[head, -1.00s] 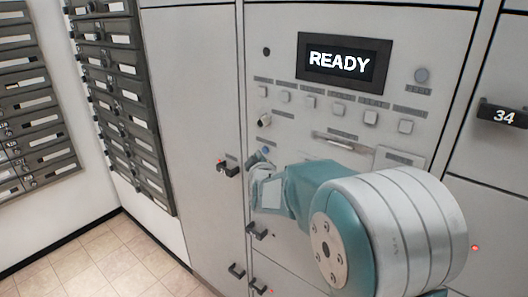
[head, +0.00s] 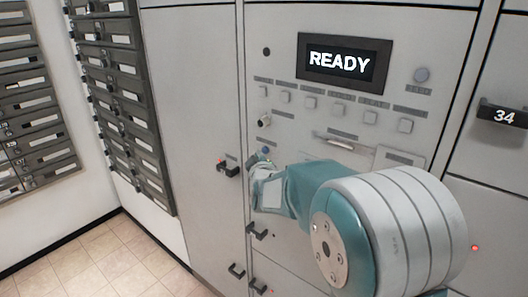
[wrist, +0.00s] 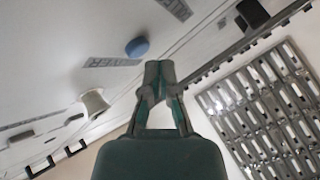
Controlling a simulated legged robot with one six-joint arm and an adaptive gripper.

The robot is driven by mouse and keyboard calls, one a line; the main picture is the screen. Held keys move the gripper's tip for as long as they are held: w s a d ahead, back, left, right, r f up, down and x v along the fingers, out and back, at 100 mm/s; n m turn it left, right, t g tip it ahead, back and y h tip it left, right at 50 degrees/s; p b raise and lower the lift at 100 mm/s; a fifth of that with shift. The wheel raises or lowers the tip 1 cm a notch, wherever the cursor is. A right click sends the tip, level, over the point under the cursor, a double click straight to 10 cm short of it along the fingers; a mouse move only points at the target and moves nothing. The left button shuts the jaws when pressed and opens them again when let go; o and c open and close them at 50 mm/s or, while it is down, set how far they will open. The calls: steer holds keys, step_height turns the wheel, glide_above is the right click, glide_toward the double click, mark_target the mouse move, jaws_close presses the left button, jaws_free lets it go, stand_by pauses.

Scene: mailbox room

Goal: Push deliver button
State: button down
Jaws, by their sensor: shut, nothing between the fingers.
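A control panel with a lit screen (head: 343,62) reading READY is in the head view. A round blue button (wrist: 137,47) beside a grey label plate (wrist: 113,62) shows in the wrist view; I cannot read the label. In the head view the blue button (head: 265,150) is small and close to my gripper. My gripper (wrist: 158,68) is shut and empty. In the wrist view its tips lie just below and right of the blue button; I see no clear contact. In the head view my gripper (head: 257,160) is partly hidden by my wrist.
A row of small square buttons (head: 340,110) runs under the screen. A pale knob (head: 264,120) sits above the blue button and also shows in the wrist view (wrist: 95,103). A black handle (head: 229,168) is left of my gripper. Mailboxes (head: 112,80) line the left wall.

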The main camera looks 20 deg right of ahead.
steer(key=shift+w+d+r, duration=0.1)
steer(key=shift+w+d, duration=0.1)
steer(key=shift+d, duration=0.1)
steer(key=shift+w+d, duration=0.2)
steer(key=shift+d, duration=0.1)
stand_by(0.7)
steer(key=shift+a, duration=0.1)
steer(key=shift+s+a, duration=0.5)
steer(key=shift+a, duration=0.05)
stand_by(0.3)
steer(key=s+a, duration=0.1)
steer(key=a, duration=0.1)
steer(key=s+a, duration=0.2)
stand_by(0.4)
